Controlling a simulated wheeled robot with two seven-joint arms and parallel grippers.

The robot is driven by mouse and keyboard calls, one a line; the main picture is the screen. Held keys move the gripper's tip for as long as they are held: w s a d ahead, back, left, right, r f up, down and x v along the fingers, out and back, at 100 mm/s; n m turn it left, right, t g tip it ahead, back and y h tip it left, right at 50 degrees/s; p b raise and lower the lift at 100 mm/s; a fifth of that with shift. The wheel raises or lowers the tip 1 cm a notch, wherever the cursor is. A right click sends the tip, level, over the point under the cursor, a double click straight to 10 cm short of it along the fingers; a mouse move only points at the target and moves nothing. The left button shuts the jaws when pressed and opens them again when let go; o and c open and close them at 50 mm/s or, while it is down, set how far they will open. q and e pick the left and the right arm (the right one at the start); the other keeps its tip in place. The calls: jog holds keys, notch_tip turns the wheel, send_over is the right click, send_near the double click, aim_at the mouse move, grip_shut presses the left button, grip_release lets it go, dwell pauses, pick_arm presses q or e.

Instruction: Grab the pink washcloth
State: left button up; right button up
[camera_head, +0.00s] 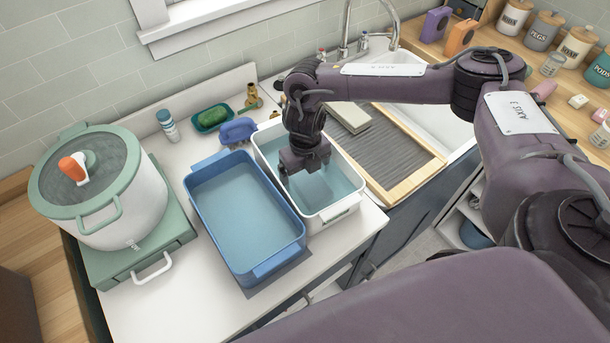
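My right gripper (304,168) points down into the white tub (345,208), above its blue water. Its fingers look apart, with nothing visible between them. I see no pink washcloth in the tub; the gripper and wrist hide part of its inside. A small pink object (543,90) lies on the wooden counter at the far right, and I cannot tell what it is. My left gripper is not in view.
A blue basin (194,191) of water stands left of the white tub. A lidded pot (118,205) stands on a green base further left. A blue brush (238,130) and green dish (207,127) lie behind. A ribbed drainboard (385,150) and sink are right.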

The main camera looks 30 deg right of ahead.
jog(key=c, duration=1.1)
jog(key=shift+r, duration=0.1)
